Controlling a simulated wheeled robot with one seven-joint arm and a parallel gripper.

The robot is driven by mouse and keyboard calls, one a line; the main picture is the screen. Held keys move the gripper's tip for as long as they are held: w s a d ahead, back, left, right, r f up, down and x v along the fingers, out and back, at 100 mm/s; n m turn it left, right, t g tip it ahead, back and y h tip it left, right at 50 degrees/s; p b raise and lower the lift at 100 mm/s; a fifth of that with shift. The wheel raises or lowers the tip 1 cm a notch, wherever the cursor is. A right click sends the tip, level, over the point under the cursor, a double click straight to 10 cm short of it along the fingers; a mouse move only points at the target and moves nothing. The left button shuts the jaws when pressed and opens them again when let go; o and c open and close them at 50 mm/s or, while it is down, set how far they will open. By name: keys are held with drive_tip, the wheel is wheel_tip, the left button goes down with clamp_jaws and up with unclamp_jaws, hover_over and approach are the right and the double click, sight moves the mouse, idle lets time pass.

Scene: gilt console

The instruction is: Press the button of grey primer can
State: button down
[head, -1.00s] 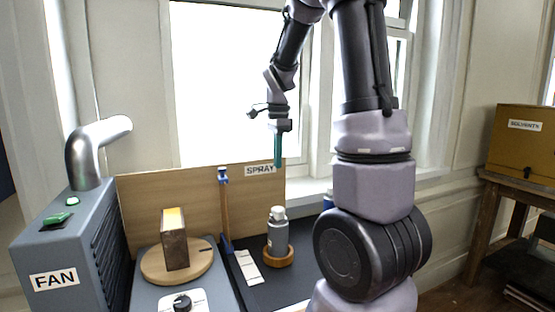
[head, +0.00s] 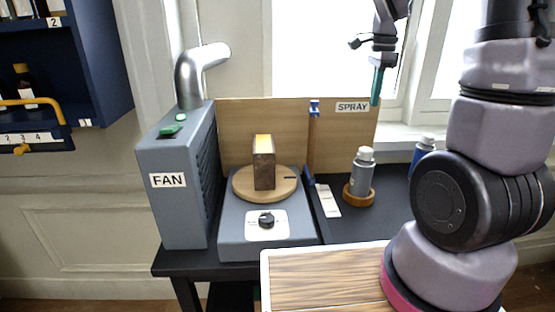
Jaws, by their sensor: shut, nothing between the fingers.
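The grey primer can (head: 361,174) stands upright in a round wooden ring (head: 359,198) on the dark table, in front of the board labelled SPRAY. Its light grey cap faces up. My gripper (head: 376,88) points down with its teal fingers shut and empty. In the picture it is above and slightly right of the can, clearly apart from it, in front of the window. The fingertips overlap the top right of the wooden board in view.
A blue can (head: 421,155) stands right of the grey can, partly behind my arm. A turntable (head: 266,195) bears a dark block (head: 264,165). A grey FAN box (head: 178,185) with a pipe stands left. A blue shelf (head: 90,60) hangs at far left.

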sight(367, 149)
drive_tip(key=shift+r, duration=0.1)
drive_tip(key=shift+d+r, duration=0.1)
drive_tip(key=shift+r, duration=0.25)
drive_tip(key=shift+f, duration=0.1)
wheel_tip(367, 149, down, 14)
drive_tip(key=shift+r, duration=0.1)
idle(0.3)
